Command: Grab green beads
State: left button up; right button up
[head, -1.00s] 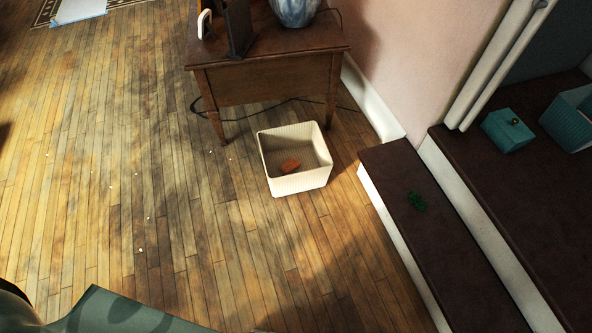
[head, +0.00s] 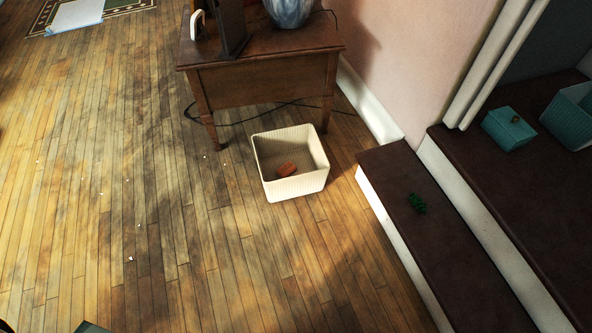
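Neither of my grippers shows in the head view, so nothing is seen near the beads.
A cream bin (head: 315,181) with an orange-brown item (head: 287,169) inside stands on the wooden floor, left of the step. A wooden side table (head: 255,88) stands behind it. A teal box (head: 508,129) and a teal basket (head: 572,115) sit on the higher step. Small white bits dot the floor at left.

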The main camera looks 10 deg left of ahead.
aim_at(414, 202)
jog(key=z, duration=0.9)
jog(key=i+j+z, duration=0.15)
jog(key=z, duration=0.25)
jog(key=i+j+z, duration=0.1)
jog(key=j+z, duration=0.3)
jog(key=i+j+z, duration=0.1)
jog(key=j+z, duration=0.3)
